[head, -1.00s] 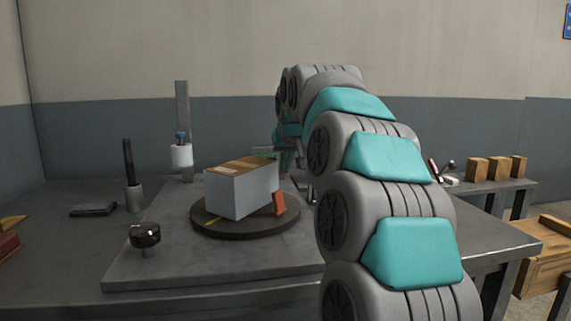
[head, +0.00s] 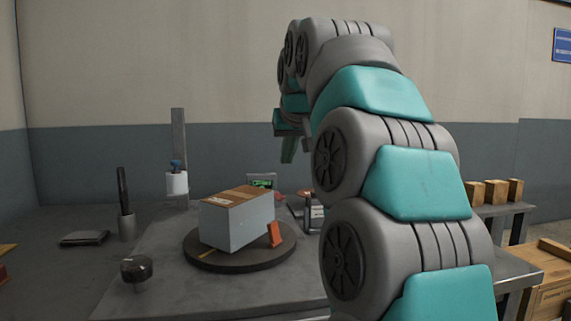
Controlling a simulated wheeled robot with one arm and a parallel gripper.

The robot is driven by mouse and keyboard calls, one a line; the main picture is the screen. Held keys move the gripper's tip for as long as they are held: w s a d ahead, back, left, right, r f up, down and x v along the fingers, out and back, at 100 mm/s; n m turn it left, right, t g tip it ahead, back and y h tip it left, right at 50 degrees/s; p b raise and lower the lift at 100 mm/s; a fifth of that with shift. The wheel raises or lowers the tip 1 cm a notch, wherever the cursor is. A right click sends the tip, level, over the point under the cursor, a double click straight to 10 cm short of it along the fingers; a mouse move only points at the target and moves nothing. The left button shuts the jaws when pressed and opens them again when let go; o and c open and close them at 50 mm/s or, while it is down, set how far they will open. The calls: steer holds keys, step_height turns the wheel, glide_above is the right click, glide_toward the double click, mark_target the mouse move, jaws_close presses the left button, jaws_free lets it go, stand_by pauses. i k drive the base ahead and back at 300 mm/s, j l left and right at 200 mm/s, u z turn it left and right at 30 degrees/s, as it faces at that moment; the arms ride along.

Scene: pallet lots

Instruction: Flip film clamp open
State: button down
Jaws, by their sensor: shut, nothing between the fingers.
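A grey box with a brown top (head: 237,218) sits on a dark round turntable (head: 215,262). A small orange-red tab (head: 275,234), which looks like the film clamp, stands tilted at the box's right side near the turntable's edge; its exact state is hard to tell. A white film roll (head: 177,184) with a blue top is on a grey upright mast (head: 179,140) at the back left. My gripper (head: 288,152) is raised behind and to the right of the box, apart from it, pointing down. It is shut and empty; my arm partly hides it.
A dark round knob (head: 136,270) stands at the front left of the bench. A dark rod in a grey cup (head: 126,226) and a flat dark pad (head: 85,239) are at left. A small green display (head: 262,182) shows behind the box. Wooden blocks (head: 495,190) stand on a right-hand table.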

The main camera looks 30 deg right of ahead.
mark_target(276, 239)
steer(key=k+j, duration=0.2)
steer(key=k, duration=0.3)
steer(key=k+j, duration=0.2)
steer(key=k, duration=0.25)
